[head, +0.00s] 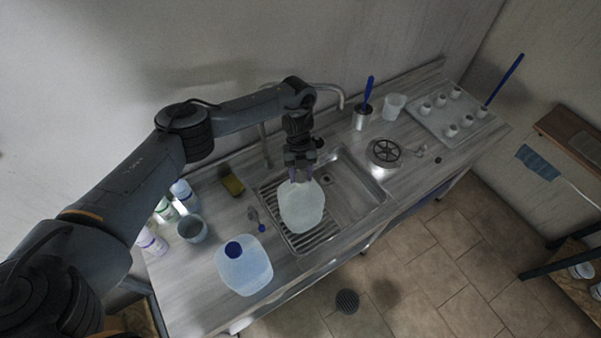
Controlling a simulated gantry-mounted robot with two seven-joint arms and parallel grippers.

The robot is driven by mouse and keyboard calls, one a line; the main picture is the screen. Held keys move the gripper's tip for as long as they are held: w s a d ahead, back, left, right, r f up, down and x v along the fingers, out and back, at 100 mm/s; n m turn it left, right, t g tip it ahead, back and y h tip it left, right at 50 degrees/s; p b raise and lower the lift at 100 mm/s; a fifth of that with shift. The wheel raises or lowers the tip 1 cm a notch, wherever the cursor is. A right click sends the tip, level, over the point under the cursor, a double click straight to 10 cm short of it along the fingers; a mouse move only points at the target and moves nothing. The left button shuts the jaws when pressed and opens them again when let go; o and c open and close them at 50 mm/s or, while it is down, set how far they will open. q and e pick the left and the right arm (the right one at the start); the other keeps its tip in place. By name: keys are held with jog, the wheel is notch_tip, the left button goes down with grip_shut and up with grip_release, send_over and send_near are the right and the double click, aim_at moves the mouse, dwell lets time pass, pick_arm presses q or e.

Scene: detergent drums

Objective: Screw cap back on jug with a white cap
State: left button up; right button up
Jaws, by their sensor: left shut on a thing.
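A pale translucent jug (302,208) stands on the ribbed drainer in the left part of the sink. My left gripper (300,176) points down at the top of this jug, with its fingers shut at the neck. The fingers hide the neck and nearly all of what they hold, which looks to be the white cap. I cannot tell how the cap sits on the neck. A second translucent jug (245,272) with a blue cap (234,250) stands on the counter to the lower left. My right gripper is not in view.
The sink (352,205) is empty on its right side. A faucet (265,146) rises behind it. A round strainer (384,152) and a tray (456,112) are on the right.

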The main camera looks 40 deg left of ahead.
pick_arm(q)
jog(key=shift+w+m, duration=0.1)
jog(key=shift+m, duration=0.9)
jog(key=shift+d+f+m+g+y, duration=0.1)
jog(key=shift+m+g+y, duration=0.25)
jog(key=shift+m, duration=0.85)
jog(key=o, duration=1.7)
jog(key=shift+r, duration=0.2)
notch_tip(320, 180, up, 5)
jog(key=p, duration=0.4)
jog(key=shift+r+p, duration=0.25)
jog(key=shift+p, duration=0.15)
jog(key=shift+r, duration=1.15)
